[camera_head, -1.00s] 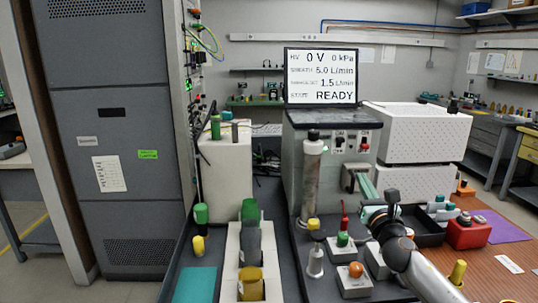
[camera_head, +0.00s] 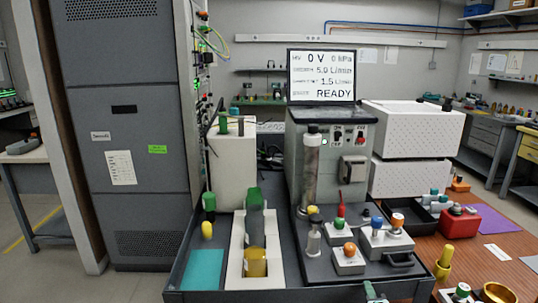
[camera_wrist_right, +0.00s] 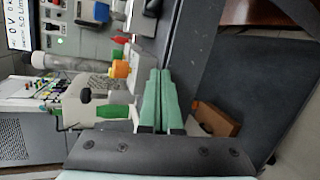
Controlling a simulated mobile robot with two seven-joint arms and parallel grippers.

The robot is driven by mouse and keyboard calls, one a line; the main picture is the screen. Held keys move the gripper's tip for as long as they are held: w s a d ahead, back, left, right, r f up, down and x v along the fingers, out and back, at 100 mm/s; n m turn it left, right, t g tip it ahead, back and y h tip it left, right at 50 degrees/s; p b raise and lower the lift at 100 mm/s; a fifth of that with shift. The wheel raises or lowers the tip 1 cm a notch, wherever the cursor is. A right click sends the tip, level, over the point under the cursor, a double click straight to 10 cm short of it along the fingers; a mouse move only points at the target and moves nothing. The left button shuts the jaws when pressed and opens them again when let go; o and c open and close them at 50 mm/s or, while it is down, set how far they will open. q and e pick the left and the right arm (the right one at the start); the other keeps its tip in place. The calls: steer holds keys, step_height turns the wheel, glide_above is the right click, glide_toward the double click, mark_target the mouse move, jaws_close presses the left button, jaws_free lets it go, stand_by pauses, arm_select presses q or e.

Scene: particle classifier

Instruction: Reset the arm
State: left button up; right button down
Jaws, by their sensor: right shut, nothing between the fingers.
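My right gripper (camera_head: 371,290) just shows at the bottom edge of the head view, low and in front of the dark tray. In the right wrist view its two pale green fingers (camera_wrist_right: 160,85) are closed together with nothing between them. The rest of my right arm is out of the head view. My left gripper is not in view.
The dark tray (camera_head: 230,296) carries a white holder with bottles (camera_head: 255,235), a teal pad (camera_head: 202,270) and several small knobbed blocks (camera_head: 348,260). White perforated boxes (camera_head: 412,135) are stacked at right.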

steer(key=s+a+f+m+g+y, duration=0.1)
steer(key=s+f+m+g, duration=0.3)
steer(key=s, duration=0.7)
steer(key=s+f+m+g+y, duration=0.1)
steer(key=s+f+m+g, duration=0.25)
steer(key=s+m, duration=0.5)
steer(key=s+a+f+m+g+y, duration=0.1)
steer(key=s+f+m+g, duration=0.3)
steer(key=s, duration=0.8)
arm_select(q)
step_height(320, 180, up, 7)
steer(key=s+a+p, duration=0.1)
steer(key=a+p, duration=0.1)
steer(key=p, duration=0.7)
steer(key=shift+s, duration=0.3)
arm_select(e)
steer(key=shift+w+a+f+t+y, duration=0.3)
steer(key=shift+w+a+f+t, duration=0.3)
steer(key=shift+t, duration=0.5)
steer(key=shift+w+a+f+t+y, duration=0.3)
steer(key=shift+w+a+t, duration=0.2)
steer(key=shift+a+t, duration=0.45)
steer(key=shift+w+a+f+t+y, duration=0.3)
steer(key=shift+w+a+f+t, duration=0.2)
steer(key=shift+t, duration=0.7)
